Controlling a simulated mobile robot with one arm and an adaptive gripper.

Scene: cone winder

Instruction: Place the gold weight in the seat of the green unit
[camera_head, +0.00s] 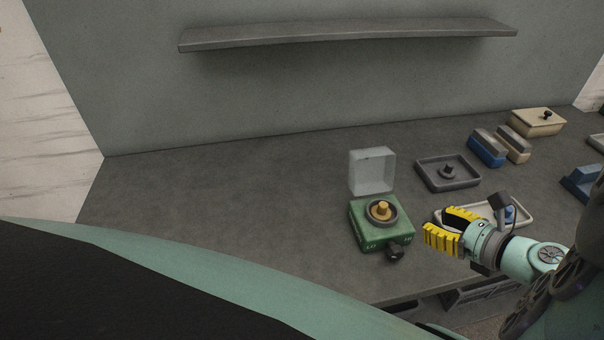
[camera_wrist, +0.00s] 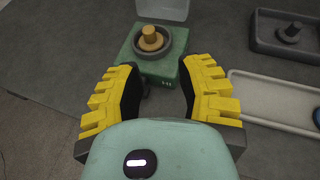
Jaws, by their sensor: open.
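The green unit (camera_head: 370,236) stands on the bench in the head view, with a clear lid raised at its back (camera_head: 372,171) and a dark knob (camera_head: 395,252) at its front. The gold weight (camera_head: 382,208) sits upright inside the round grey seat (camera_head: 372,219) on top of the unit. In the wrist view the gold weight (camera_wrist: 151,38) and the green unit (camera_wrist: 166,67) are beyond my fingers. My gripper (camera_head: 440,228) has yellow fingers, open and empty, just right of the unit. It also shows in the wrist view (camera_wrist: 160,85), apart from the weight.
A pale tray (camera_head: 525,213) with a blue item lies behind and right of my gripper. A dark tray with a small peg (camera_head: 430,180) is behind it. Blue and tan blocks (camera_head: 486,150) and a tan box (camera_head: 537,123) stand farther right. The bench left of the unit is clear; a shelf (camera_head: 350,37) hangs above.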

